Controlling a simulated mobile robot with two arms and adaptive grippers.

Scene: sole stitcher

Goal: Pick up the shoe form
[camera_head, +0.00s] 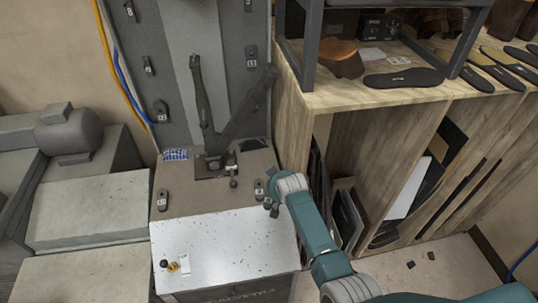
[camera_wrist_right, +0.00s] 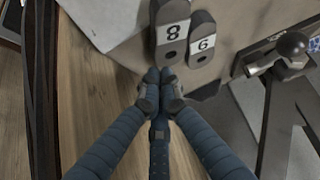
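Grey sole-shaped forms with number labels sit on the sole stitcher (camera_head: 218,182). Which of them is the shoe form of the task, I cannot tell. In the right wrist view the form marked 8 (camera_wrist_right: 172,50) and a smaller form marked 9 (camera_wrist_right: 202,47) lie side by side just beyond my fingertips. My right gripper (camera_wrist_right: 160,80) has its fingers drawn together, with no form visible between them. Whether a fingertip touches the 8 form is unclear. In the head view my right gripper (camera_head: 271,206) is at the machine's right edge. My left gripper is not in view.
More numbered forms are on the upright grey panel (camera_head: 177,50). A wooden shelf (camera_head: 380,98) with a brown shoe-like piece (camera_head: 340,58) and dark soles (camera_head: 404,78) stands at right. A metal arm rises from the machine's middle. The white machine top (camera_head: 222,245) is mostly clear.

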